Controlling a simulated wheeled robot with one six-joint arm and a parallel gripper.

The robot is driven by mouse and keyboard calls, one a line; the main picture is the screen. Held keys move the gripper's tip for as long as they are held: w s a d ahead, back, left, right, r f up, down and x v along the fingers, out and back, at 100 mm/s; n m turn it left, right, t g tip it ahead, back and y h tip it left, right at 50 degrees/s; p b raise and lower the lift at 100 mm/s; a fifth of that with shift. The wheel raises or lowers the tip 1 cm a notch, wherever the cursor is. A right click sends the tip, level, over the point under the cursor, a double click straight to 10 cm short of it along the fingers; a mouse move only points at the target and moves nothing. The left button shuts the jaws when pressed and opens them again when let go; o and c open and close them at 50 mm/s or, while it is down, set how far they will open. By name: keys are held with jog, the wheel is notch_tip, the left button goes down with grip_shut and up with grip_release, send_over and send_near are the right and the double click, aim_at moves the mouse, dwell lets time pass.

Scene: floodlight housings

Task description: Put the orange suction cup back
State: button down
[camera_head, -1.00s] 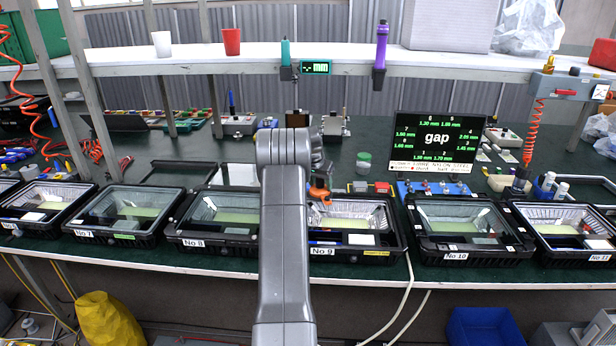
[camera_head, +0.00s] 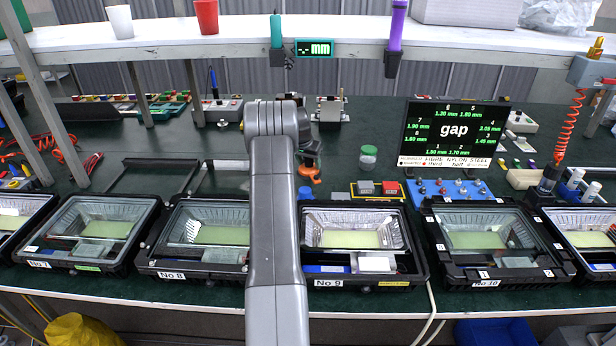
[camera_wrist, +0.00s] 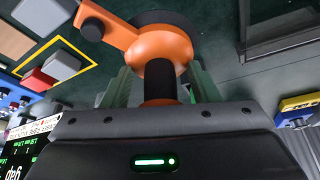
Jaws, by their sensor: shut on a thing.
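The orange suction cup (camera_wrist: 163,45) is in my gripper (camera_wrist: 160,88), with the green fingers on either side of its dark stem. Its orange side arm with a black knob points to the upper left in the wrist view, and its dark round pad faces away from me. In the head view the orange suction cup (camera_head: 309,172) shows small behind housing No 9 (camera_head: 420,262), over the green bench. My gripper is mostly hidden there by my arm. I cannot tell whether the pad touches the bench top.
Housings No 8 (camera_head: 160,262) and No 10 (camera_head: 560,268) flank No 9. A yellow-edged tray (camera_head: 399,202) with red and grey blocks, a green-lidded jar (camera_head: 369,158) and a blue board (camera_head: 445,190) stand to the right. A black frame (camera_head: 122,178) lies to the left.

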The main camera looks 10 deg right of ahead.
aim_at(308, 167)
jog(key=shift+f+p, duration=0.45)
jog(key=shift+f, duration=2.45)
jog(key=shift+c, duration=2.4)
grip_release()
jog(key=shift+f, duration=0.15)
jog(key=b+v, duration=0.1)
jog(key=v, duration=1.1)
jog(key=shift+b, duration=0.4)
jog(key=p+x, duration=0.1)
jog(key=x, duration=1.1)
jog(key=shift+f+p, duration=0.15)
jog(key=shift+p, duration=0.25)
notch_tip(308, 167, up, 3)
jog(key=shift+f+b, duration=0.15)
jog(key=shift+b, duration=0.15)
jog(key=shift+r, duration=0.5)
